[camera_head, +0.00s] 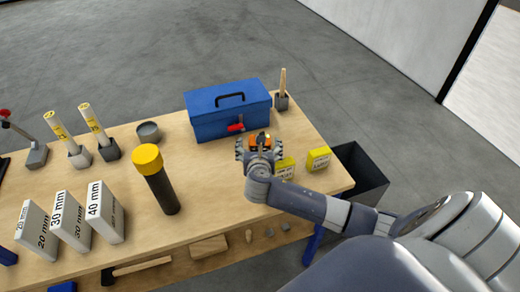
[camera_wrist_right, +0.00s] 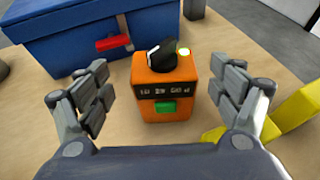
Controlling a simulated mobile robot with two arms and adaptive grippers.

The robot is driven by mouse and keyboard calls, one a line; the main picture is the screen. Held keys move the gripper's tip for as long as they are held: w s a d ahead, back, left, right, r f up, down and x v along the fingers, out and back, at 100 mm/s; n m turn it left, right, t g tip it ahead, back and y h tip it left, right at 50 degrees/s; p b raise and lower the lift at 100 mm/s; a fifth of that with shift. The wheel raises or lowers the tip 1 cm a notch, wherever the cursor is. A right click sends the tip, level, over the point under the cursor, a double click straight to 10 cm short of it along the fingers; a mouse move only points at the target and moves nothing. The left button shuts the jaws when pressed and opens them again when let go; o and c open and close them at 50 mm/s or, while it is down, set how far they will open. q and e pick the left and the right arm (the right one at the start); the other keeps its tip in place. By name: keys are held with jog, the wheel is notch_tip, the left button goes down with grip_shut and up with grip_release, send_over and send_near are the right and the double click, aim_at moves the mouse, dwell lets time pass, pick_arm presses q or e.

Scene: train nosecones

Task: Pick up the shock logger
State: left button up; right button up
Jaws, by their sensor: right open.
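The shock logger appears to be the orange box (camera_wrist_right: 165,84) with a dark display strip, a green button, a black knob and a small lit lamp on top. It stands upright on the table in front of the blue toolbox, centred in the right wrist view. In the head view only a bit of its orange top (camera_head: 264,139) shows past my gripper. My right gripper (camera_wrist_right: 172,101) is open, its fingers to either side of the box with gaps between. It also shows in the head view (camera_head: 259,146). My left gripper is not in view.
The blue toolbox (camera_head: 228,112) with a red latch (camera_wrist_right: 113,43) stands close behind. Yellow blocks (camera_head: 318,158) are to the right, one near my right finger (camera_wrist_right: 292,112). A dark bin (camera_head: 362,178) is beyond the table's right edge. A black, yellow-capped cylinder (camera_head: 160,187) stands left.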

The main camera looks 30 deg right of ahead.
jog(key=x, duration=0.4)
jog(key=shift+s+d+p, duration=0.1)
jog(key=shift+d+p, duration=0.1)
jog(key=shift+p, duration=0.1)
jog(key=c, duration=1.3)
